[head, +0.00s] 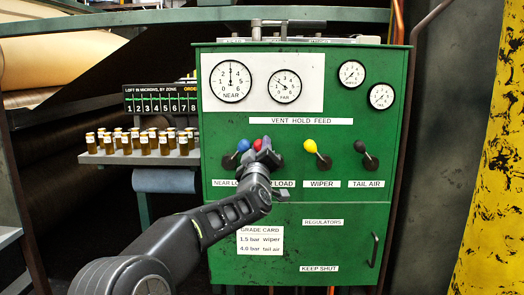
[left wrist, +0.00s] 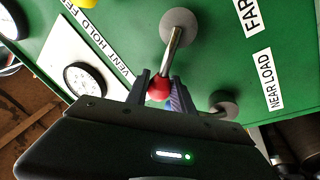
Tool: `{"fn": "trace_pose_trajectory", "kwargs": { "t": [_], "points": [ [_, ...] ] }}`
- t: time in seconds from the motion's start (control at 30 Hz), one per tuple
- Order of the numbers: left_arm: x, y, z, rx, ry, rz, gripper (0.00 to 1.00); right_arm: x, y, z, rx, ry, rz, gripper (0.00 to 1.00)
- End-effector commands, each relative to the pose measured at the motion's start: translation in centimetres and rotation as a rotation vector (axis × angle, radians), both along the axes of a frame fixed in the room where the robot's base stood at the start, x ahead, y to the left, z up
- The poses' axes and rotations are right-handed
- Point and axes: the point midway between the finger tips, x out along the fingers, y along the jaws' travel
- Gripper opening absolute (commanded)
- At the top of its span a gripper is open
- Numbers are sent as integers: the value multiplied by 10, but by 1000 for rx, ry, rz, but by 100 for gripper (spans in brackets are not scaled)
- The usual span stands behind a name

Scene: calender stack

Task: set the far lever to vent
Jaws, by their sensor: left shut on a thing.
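The far lever has a red knob (head: 257,145) and stands above the partly covered FAR LOAD label. It leans up and to the left, toward the VENT end of the VENT HOLD FEED strip (head: 301,121). My left gripper (head: 263,150) is at this lever and covers its base in the head view. In the left wrist view the gripper (left wrist: 160,88) is shut on the red knob (left wrist: 158,90), and the metal shaft (left wrist: 173,47) runs to its round base. My right gripper is not in view.
The near lever's blue knob (head: 243,145) is close beside the gripper on the left. The wiper lever's yellow knob (head: 310,146) and tail air's dark knob (head: 359,148) are to the right. Gauges (head: 231,81) sit above. A shelf of small bottles (head: 136,142) is left of the panel.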

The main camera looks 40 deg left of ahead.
Motion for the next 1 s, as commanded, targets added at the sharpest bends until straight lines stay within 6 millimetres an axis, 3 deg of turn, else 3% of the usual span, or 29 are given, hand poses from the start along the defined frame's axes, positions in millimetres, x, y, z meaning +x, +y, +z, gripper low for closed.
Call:
{"fn": "trace_pose_trajectory", "kwargs": {
  "t": [0.27,0.3,0.53,0.83,1.0],
  "points": [
    [0,1,-2,-5,2,1,0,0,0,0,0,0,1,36],
    [0,1,-2,-5,2,1,32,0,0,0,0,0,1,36],
    [0,1,-1,-3,1,1,50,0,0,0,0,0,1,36],
    [-1,-1,-1,-2,1,0,50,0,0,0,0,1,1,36],
    [-12,-8,-4,-1,0,1,50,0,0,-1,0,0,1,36]
  ]
}}
